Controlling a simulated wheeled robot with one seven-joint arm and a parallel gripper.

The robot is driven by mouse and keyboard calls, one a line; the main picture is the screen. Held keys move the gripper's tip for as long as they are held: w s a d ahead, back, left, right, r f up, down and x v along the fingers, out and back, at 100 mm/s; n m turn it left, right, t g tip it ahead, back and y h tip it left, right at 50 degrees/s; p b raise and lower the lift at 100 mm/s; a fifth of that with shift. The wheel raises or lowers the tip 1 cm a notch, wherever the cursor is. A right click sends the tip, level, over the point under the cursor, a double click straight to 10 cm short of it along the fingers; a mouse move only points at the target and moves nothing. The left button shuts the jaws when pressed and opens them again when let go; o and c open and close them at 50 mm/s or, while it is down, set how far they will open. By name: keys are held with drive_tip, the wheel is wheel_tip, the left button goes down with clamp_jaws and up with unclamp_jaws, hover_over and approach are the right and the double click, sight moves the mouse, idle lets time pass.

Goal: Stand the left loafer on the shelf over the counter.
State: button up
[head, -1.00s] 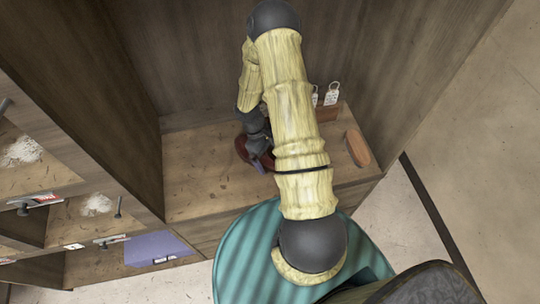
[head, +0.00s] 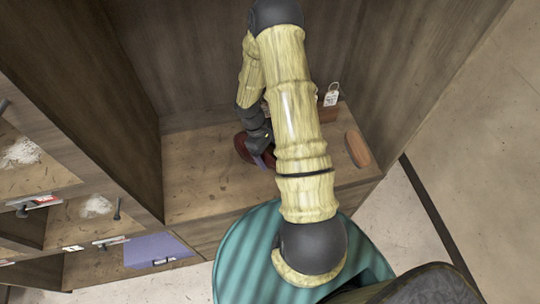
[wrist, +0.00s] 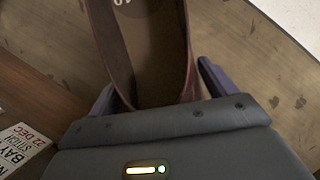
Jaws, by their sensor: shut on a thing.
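A dark red-brown loafer (head: 241,146) shows in the head view beside my gripper (head: 262,152), partly covered by it and my arm. In the wrist view the loafer (wrist: 150,45) fills the upper middle, its opening and insole facing the camera, with a small printed number inside. My gripper (wrist: 150,95) is shut on the loafer, its purple fingers on either side of it. The loafer is over or on the wooden counter (head: 200,190); I cannot tell whether it touches. No shelf over the counter is clearly seen.
A brown oblong block (head: 357,149) lies near the counter's right end. A tall wooden side panel (head: 100,110) bounds the left. A teal round thing (head: 238,255) is below. The counter's left part is bare.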

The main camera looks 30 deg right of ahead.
wheel_tip(320, 180, up, 8)
idle(0.4)
drive_tip(key=shift+w+f, duration=0.1)
idle(0.4)
